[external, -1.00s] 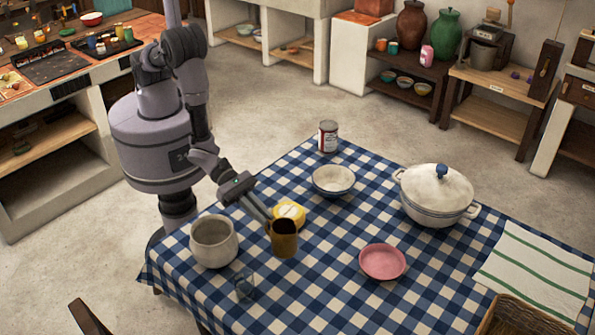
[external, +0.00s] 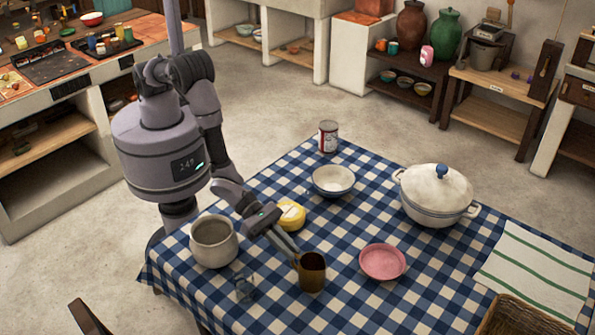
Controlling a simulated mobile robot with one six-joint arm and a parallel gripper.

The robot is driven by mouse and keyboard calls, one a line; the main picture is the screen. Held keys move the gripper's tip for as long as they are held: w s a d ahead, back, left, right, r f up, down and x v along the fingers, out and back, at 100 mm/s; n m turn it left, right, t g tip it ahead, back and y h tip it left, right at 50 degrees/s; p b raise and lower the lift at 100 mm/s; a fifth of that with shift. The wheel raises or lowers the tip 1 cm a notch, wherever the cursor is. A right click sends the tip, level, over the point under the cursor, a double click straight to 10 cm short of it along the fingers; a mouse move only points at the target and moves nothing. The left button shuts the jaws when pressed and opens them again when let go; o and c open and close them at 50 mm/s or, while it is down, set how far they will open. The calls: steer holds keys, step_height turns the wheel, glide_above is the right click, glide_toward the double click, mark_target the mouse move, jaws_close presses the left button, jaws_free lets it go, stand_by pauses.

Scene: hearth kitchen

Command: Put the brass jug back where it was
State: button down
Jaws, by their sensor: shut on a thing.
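The brass jug (external: 312,273) is a brown-gold, upright vessel with a dark open mouth. It is over the near middle of the checked tablecloth, left of the pink plate. My gripper (external: 295,258) reaches it from the upper left and is shut on its left side, where the handle is. I cannot tell whether the jug's base touches the cloth or hangs just above it.
Near the jug are the pink plate (external: 382,262), a yellow item (external: 291,215), a clear glass (external: 244,287) and a pale pot (external: 214,242). A bowl (external: 333,181), a can (external: 328,137) and a lidded white pot (external: 437,195) stand farther back. Cloth in front of the jug is clear.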

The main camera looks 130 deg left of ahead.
steer(key=c, duration=1.5)
jaws_free()
